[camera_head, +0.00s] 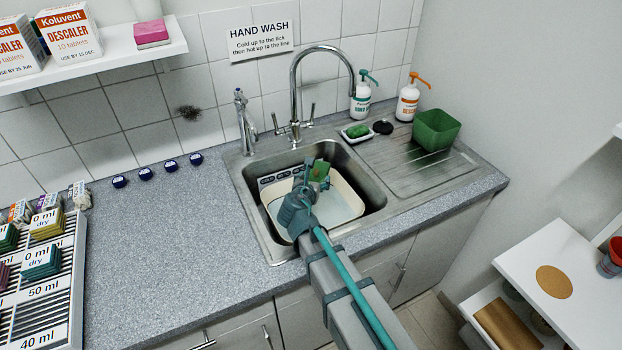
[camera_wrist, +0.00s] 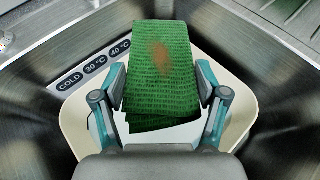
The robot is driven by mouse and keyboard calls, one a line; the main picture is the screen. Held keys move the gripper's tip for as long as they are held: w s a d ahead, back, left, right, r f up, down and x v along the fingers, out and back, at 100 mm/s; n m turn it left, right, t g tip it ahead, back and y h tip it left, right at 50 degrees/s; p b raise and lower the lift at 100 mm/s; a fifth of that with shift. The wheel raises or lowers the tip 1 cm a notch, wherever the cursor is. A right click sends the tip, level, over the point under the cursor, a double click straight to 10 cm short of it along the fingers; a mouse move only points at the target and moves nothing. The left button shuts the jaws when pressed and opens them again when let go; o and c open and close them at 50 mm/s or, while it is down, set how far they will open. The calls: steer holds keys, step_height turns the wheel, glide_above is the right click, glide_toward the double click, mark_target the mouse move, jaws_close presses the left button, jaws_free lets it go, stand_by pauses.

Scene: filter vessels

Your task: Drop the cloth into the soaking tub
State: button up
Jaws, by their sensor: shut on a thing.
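A green cloth (camera_wrist: 161,65) with a brown stain is held between the fingers of my gripper (camera_wrist: 162,115). In the head view the cloth (camera_head: 320,170) shows just beyond my gripper (camera_head: 307,192), over the sink. The soaking tub (camera_head: 350,193) is cream-coloured and sits in the sink basin, with pale liquid inside. In the wrist view the tub (camera_wrist: 74,130) lies below and around the cloth. My gripper is shut on the cloth. How high the cloth hangs above the liquid is hard to tell. My gripper and arm hide part of the tub.
A tall curved tap (camera_head: 293,85) rises behind the sink. A green container (camera_head: 437,130), two pump bottles and a soap dish (camera_head: 356,134) stand to the right. A rack (camera_head: 62,300) with folded cloths is at left. The counter (camera_head: 170,240) between rack and sink is mostly clear.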

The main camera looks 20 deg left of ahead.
step_height(320, 180, down, 4)
steer(key=b, duration=0.3)
steer(key=shift+f, duration=0.1)
steer(key=o, duration=0.8)
steer(key=shift+s, duration=0.1)
steer(key=v, duration=1.2)
